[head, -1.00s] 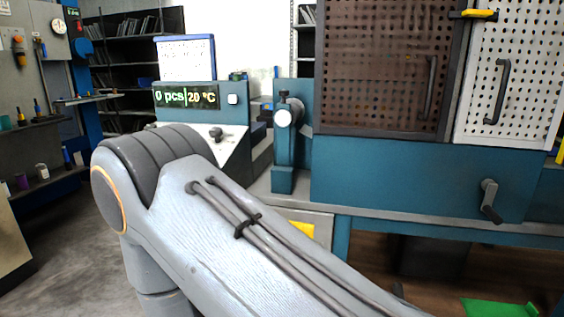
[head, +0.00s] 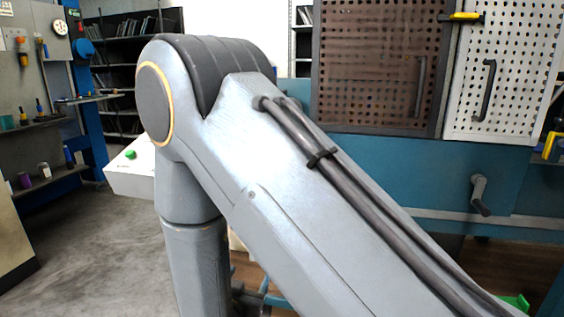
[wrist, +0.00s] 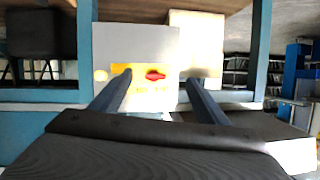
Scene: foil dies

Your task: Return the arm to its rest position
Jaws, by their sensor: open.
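In the wrist view my gripper (wrist: 158,85) is open, with its two dark fingers apart and nothing between them. Beyond the fingers is a pale grey panel (wrist: 140,45) with a yellow label (wrist: 125,72) and a red mark (wrist: 156,75). In the head view my grey arm link and elbow fill the middle of the picture. The gripper itself is hidden there, below the elbow.
A blue machine (head: 400,170) with a brown perforated door (head: 375,75), a white perforated door (head: 505,75) and a crank (head: 480,194) stands behind my arm. A shelf unit (head: 120,75) is at the back left. Grey floor (head: 90,245) at the left is clear.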

